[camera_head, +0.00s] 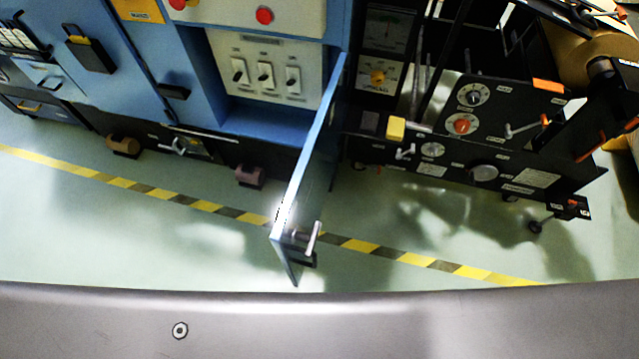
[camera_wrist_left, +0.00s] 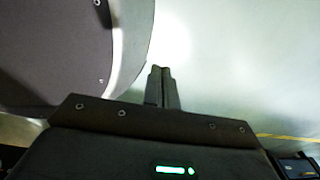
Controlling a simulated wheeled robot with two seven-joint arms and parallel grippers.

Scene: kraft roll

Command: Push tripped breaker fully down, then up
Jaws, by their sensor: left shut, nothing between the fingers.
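A light panel (camera_head: 270,52) inside the blue cabinet carries three breakers side by side: a left one (camera_head: 239,72), a middle one (camera_head: 265,75) and a right one (camera_head: 293,80), each with a dark lever. The levers are too small for me to tell which is tripped. The cabinet door (camera_head: 312,160) stands open, swung outward. My left gripper (camera_wrist_left: 162,70) shows only in the left wrist view, shut and empty over the pale floor, with no breaker in that view. My right gripper is in neither view.
The door's handle (camera_head: 314,238) sticks out near its free edge. A black machine (camera_head: 480,130) with knobs and levers stands right of the door. Yellow-black tape (camera_head: 130,183) crosses the green floor. The floor in front of the cabinet is clear.

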